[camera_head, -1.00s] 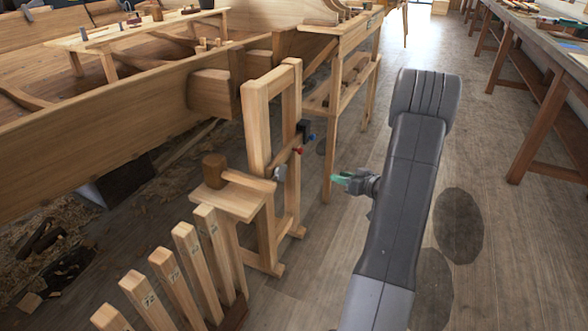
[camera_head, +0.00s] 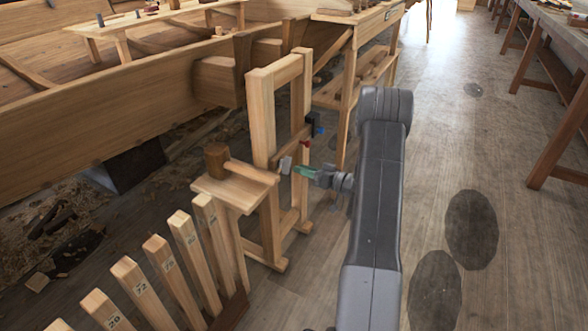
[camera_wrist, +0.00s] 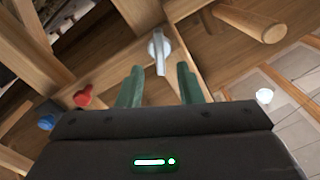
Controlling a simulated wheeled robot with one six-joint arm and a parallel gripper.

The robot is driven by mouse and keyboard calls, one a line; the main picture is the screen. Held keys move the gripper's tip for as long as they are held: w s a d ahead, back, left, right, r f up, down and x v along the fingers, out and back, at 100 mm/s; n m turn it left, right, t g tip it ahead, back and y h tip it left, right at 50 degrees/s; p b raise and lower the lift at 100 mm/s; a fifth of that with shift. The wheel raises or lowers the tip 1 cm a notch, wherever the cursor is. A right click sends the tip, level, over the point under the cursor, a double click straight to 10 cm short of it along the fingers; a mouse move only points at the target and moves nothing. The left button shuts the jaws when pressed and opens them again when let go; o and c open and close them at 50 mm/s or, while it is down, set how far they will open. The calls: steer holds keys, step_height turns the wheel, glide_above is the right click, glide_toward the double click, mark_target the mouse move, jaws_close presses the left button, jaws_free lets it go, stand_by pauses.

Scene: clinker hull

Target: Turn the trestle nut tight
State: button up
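The trestle (camera_head: 262,120) is a pale wooden frame standing upright beside the hull. Its nut (camera_head: 285,166) is a small silver-grey piece on the crossbar. In the wrist view the nut (camera_wrist: 158,44) is a pale metal lever shape on the wood, its lower end hanging towards the gap between my fingers. My gripper (camera_wrist: 158,84) is open, with one green finger on each side of that gap. In the head view my gripper (camera_head: 301,171) is just right of the nut. I cannot tell whether the fingers touch it.
A red knob (camera_wrist: 82,97) and a blue knob (camera_wrist: 46,122) are left of my fingers in the wrist view. A mallet (camera_head: 216,160) lies on a small wooden stand (camera_head: 235,192). Numbered posts (camera_head: 165,262) stand in front.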

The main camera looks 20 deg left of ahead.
mark_target(290, 165)
steer(key=shift+w+a, duration=0.2)
steer(key=shift+a, duration=1.8)
jaws_close()
steer(key=m+p, duration=0.3)
steer(key=m, duration=0.1)
steer(key=m+p, duration=0.3)
steer(key=m, duration=0.2)
steer(key=shift+w+f, duration=0.1)
steer(key=shift+f, duration=0.1)
steer(key=shift+m, duration=0.3)
